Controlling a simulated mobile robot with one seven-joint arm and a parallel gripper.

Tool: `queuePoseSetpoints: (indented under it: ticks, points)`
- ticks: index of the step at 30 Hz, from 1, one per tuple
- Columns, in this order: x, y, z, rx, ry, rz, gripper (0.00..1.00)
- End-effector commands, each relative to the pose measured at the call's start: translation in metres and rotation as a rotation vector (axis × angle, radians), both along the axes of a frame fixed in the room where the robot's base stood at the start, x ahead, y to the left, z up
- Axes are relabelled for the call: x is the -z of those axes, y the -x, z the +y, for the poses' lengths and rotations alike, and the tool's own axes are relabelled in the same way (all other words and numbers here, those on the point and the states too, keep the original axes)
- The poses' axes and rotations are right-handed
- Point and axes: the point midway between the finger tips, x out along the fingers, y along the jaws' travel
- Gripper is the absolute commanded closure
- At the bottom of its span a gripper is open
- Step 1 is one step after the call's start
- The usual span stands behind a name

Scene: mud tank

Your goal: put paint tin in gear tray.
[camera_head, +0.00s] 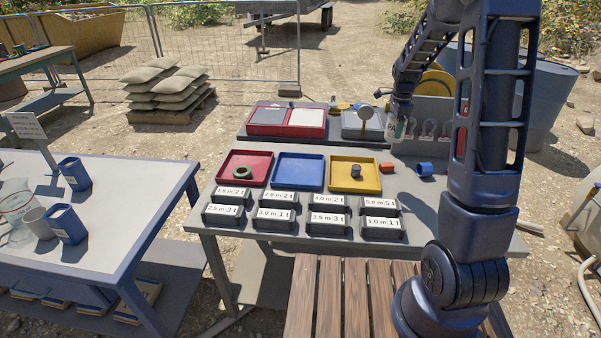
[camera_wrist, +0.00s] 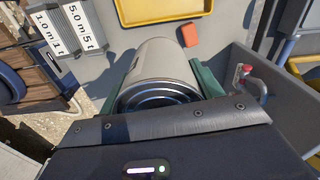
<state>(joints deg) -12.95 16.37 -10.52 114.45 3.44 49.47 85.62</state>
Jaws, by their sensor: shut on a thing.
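My gripper (camera_wrist: 163,82) is shut on a pale grey cylindrical tin (camera_wrist: 165,60), held between its green fingers in the wrist view. The tin's dark ringed end faces my wrist. In the head view my gripper (camera_head: 396,128) hangs above the back right of the grey table, and the tin is mostly hidden there. A blue tray (camera_head: 298,171) is empty. I cannot tell for certain which is the gear tray.
Number cards (camera_head: 328,224) stand in two rows before the trays. A raised shelf behind holds a red case (camera_head: 263,130) and a grey scale (camera_head: 362,124). A grey panel with padlocks (camera_head: 428,127) stands close by my gripper.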

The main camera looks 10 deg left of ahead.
Motion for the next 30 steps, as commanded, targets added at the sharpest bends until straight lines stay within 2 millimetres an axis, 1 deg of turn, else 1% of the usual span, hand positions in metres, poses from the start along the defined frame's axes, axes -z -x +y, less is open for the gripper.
queuePoseSetpoints:
  ticks: [1, 5, 6, 8, 9, 14, 15, 21, 24, 27, 30]
  points:
    - [-0.001, -0.010, 0.022, -0.011, 0.001, -0.002, 0.77]
    - [-0.002, -0.028, 0.073, -0.021, 0.001, -0.002, 0.77]
    - [-0.002, -0.033, 0.090, -0.025, 0.001, -0.002, 0.77]
    - [-0.002, -0.039, 0.114, -0.029, 0.001, -0.003, 0.77]
    - [-0.002, -0.042, 0.131, -0.032, 0.000, -0.002, 0.77]
    - [-0.003, -0.051, 0.197, -0.044, -0.001, -0.003, 0.77]
    - [-0.003, -0.052, 0.214, -0.047, -0.001, -0.003, 0.77]
    - [-0.001, -0.050, 0.292, -0.060, -0.003, -0.001, 0.77]
    - [0.000, -0.047, 0.322, -0.064, -0.004, -0.001, 0.77]
    - [-0.001, -0.044, 0.345, -0.067, -0.005, -0.001, 0.77]
    - [0.000, -0.042, 0.358, -0.068, -0.005, 0.000, 0.77]
